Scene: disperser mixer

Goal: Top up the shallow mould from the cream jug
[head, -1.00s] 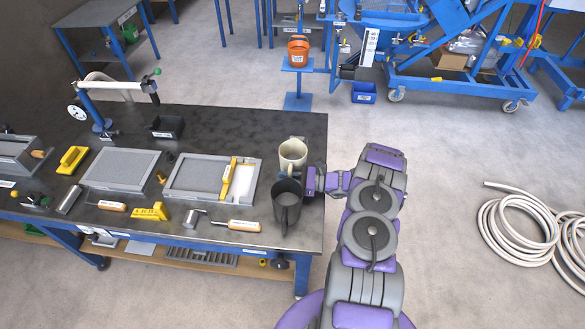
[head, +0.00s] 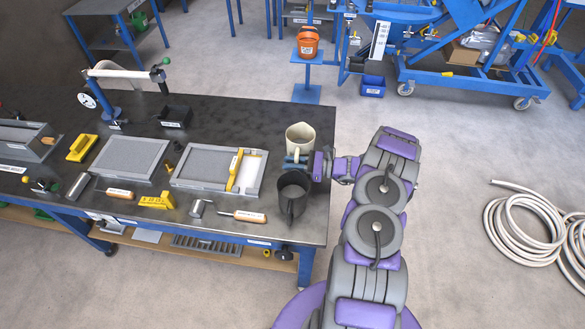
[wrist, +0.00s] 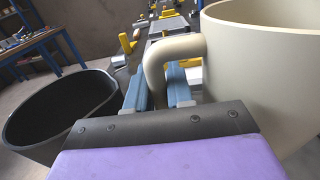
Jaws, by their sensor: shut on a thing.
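The cream jug (head: 300,138) is upright near the right end of the table; its large side and handle also show in the wrist view (wrist: 262,70). My gripper (head: 297,161) is shut on the jug's handle, with blue fingers on both sides of it in the wrist view (wrist: 160,92). I cannot tell whether the jug's base touches the table. Left of it lies a shallow grey mould (head: 190,184) with a yellow bar (head: 235,170) across it and a pale area at its right end. Another shallow grey-filled mould (head: 130,160) lies further left. The jug's contents are not clear.
A dark jug (head: 292,195) stands just in front of the cream jug, close to my gripper. A scraper (head: 250,216), a yellow block (head: 157,201) and a metal cylinder (head: 197,208) lie along the front edge. A black tray (head: 174,117) is behind the moulds.

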